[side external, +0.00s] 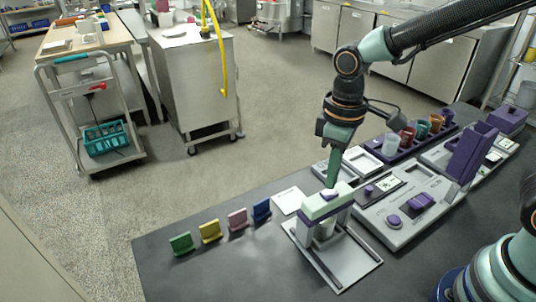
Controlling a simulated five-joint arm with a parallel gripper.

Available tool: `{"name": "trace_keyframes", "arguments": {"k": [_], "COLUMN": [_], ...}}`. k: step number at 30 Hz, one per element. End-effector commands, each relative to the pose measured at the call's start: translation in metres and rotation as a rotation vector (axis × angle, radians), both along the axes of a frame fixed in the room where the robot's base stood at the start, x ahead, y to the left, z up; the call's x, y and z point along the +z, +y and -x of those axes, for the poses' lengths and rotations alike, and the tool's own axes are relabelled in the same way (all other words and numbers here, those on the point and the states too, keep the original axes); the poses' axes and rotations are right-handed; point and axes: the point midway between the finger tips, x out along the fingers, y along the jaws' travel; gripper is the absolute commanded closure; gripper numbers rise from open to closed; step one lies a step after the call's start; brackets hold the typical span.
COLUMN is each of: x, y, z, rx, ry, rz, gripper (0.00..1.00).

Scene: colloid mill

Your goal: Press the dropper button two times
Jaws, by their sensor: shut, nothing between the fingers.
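A pale cup (325,229) stands under the bridge. My gripper (332,185) is shut and empty, pointing down with its green fingertips right at the dropper's top by the button. I cannot tell whether the tips touch the button or how far it is pressed.
A grey machine panel with purple parts (395,221) and a purple rack of coloured cups (400,148) are to the right. The front-left bench is clear.

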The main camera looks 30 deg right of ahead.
Motion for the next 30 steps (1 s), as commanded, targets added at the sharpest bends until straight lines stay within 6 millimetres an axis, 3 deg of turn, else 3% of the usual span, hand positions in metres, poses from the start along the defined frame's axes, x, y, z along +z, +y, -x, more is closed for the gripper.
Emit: {"name": "trace_keyframes", "arguments": {"k": [21, 30], "x": [0.046, 0.054], "y": [0.000, 0.000], "z": [0.000, 0.000], "rx": [0.000, 0.000], "ry": [-0.001, 0.000], "rz": [0.000, 0.000], "gripper": [1.00, 1.00]}}
